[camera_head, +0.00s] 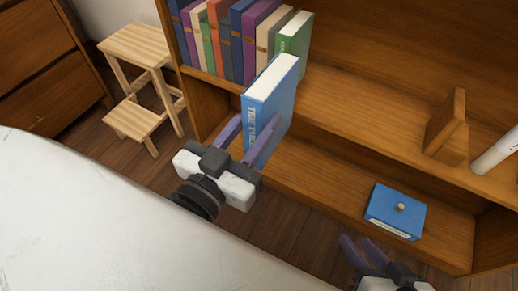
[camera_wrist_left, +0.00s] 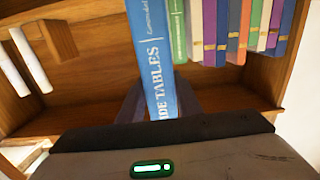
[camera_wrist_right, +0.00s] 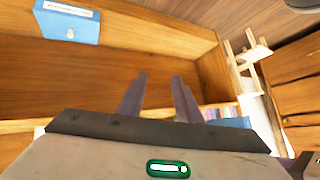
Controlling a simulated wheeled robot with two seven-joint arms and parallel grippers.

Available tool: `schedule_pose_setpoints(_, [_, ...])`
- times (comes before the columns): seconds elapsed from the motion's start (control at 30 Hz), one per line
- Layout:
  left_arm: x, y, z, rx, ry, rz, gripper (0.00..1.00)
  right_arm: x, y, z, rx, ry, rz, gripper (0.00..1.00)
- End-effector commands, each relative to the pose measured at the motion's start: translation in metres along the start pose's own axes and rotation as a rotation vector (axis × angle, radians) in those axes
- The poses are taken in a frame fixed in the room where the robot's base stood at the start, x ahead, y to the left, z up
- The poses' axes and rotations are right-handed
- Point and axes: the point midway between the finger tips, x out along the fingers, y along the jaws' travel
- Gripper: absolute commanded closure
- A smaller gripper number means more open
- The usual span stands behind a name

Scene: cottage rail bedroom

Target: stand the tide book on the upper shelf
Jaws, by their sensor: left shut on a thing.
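The blue tide book (camera_head: 270,98) is upright, its spine lettering "TIDE TABLES" facing me. My left gripper (camera_head: 247,138) is shut on its lower part and holds it in front of the shelf edge. The book also fills the middle of the left wrist view (camera_wrist_left: 158,60), beside the green book (camera_wrist_left: 178,35). The upper shelf (camera_head: 345,95) has a row of upright books at its left end, with the green book (camera_head: 295,35) last in the row. My right gripper (camera_head: 362,250) is open and empty, low in front of the bookcase; its fingers show apart in the right wrist view (camera_wrist_right: 158,95).
A blue box (camera_head: 395,211) with a knob lies on the lower shelf. A wooden step stool (camera_head: 140,85) is at the left. The upper shelf's middle is clear.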

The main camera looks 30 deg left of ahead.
Motion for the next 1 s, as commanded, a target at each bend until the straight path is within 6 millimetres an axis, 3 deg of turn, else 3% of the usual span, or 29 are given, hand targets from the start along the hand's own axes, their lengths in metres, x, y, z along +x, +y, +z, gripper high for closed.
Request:
schedule_pose_setpoints(0.03, [0.001,0.000,0.010,-0.004,0.013,-0.001,1.00,0.008,0.001,0.007,-0.004,0.003,-0.010,0.69])
schedule_pose_setpoints(0.17, [0.001,0.002,0.015,-0.003,0.022,0.001,1.00,0.009,-0.004,0.009,-0.007,0.000,-0.029,0.69])
schedule_pose_setpoints(0.7, [0.001,0.002,0.013,-0.003,0.022,0.000,1.00,0.007,-0.005,0.008,-0.009,-0.007,-0.032,0.69])
schedule_pose_setpoints(1.0, [0.018,0.002,0.014,0.000,0.025,0.002,1.00,0.008,-0.001,0.013,-0.018,-0.037,-0.013,0.69])
